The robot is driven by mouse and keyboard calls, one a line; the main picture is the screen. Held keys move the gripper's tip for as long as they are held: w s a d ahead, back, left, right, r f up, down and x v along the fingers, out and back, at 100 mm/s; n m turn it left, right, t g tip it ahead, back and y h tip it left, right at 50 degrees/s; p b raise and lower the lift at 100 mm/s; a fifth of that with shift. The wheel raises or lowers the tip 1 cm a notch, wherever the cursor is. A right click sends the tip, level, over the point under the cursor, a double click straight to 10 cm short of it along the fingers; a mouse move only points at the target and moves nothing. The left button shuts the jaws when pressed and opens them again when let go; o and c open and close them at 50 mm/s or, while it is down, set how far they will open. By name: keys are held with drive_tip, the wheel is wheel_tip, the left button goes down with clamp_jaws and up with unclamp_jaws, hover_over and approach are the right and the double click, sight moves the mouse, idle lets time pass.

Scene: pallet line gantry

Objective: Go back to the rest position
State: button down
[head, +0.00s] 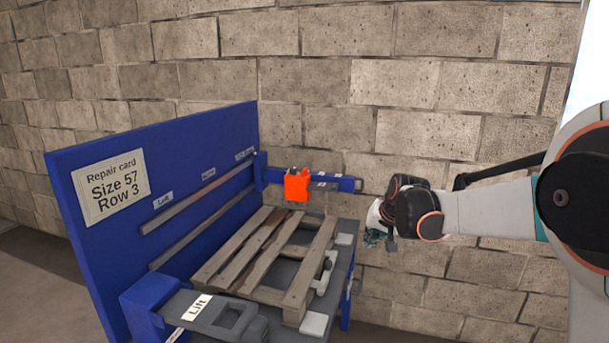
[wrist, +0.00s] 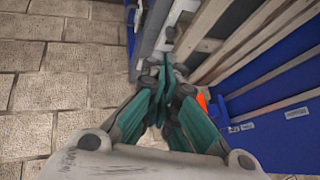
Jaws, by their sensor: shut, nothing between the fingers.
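My gripper (head: 374,238) is at the end of my arm, to the right of the blue pallet station (head: 230,145) in the head view. Its teal fingers (wrist: 167,85) are closed together in the wrist view, with nothing between them. It is apart from the wooden pallet (head: 262,250), which lies on the station's table. An orange block (head: 297,185) sits on the blue gantry beam (head: 330,181) behind the pallet. A small part of the orange block shows beside the fingers in the wrist view (wrist: 202,101).
A grey part labelled "Lift" (head: 225,312) stands at the station's front. The block wall (head: 420,110) rises close behind my arm. Open floor (head: 35,290) shows at the left.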

drive_tip(key=s+r, duration=0.5)
drive_tip(key=s, duration=0.7)
drive_tip(key=s+f+n+h+b, duration=0.1)
drive_tip(key=s+f, duration=0.1)
drive_tip(key=s, duration=1.2)
drive_tip(key=s+d+f+n, duration=0.1)
drive_tip(key=s+f+n, duration=0.1)
drive_tip(key=s, duration=1.2)
drive_tip(key=shift+d+f+h+b, duration=0.15)
drive_tip(key=shift+f+h+b, duration=0.25)
drive_tip(key=shift+f, duration=0.35)
